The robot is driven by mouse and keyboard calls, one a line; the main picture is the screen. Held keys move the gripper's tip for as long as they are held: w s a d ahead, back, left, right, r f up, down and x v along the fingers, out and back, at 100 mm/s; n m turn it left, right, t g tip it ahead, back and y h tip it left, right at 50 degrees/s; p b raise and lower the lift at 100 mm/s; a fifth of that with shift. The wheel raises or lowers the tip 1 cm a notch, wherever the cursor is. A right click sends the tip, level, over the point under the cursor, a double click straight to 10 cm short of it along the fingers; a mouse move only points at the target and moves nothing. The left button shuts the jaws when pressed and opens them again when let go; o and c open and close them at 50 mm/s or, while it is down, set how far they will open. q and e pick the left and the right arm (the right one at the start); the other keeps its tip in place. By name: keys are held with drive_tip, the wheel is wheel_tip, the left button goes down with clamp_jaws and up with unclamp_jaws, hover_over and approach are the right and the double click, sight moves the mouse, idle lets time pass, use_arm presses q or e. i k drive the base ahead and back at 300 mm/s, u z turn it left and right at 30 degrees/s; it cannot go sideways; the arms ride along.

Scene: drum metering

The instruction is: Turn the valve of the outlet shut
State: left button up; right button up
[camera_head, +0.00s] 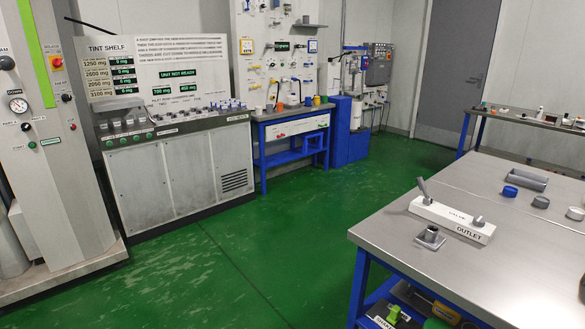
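The outlet (455,224) is a long white block lettered "VALVE" and "OUTLET". It lies on the grey metal top of the workbench at the right. The valve's grey lever (423,191) sticks up and tilts at the block's left end. A short grey stub (478,221) stands near the block's right end. Just in front of the block, a grey square fitting with a round socket (430,237) sits on the bench. Neither of my grippers shows, and nothing touches the lever.
The workbench (400,245) has a blue frame. A grey tray (527,178), a blue cap (510,191) and a grey cap (541,202) lie behind the outlet. Green floor (250,260) is open left of the bench. A tint shelf cabinet (170,170) stands at the left.

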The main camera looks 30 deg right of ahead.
sight(478, 221)
drive_tip(key=z, duration=0.75)
drive_tip(key=i, duration=1.5)
drive_tip(key=z, duration=1.4)
drive_tip(key=i, duration=0.2)
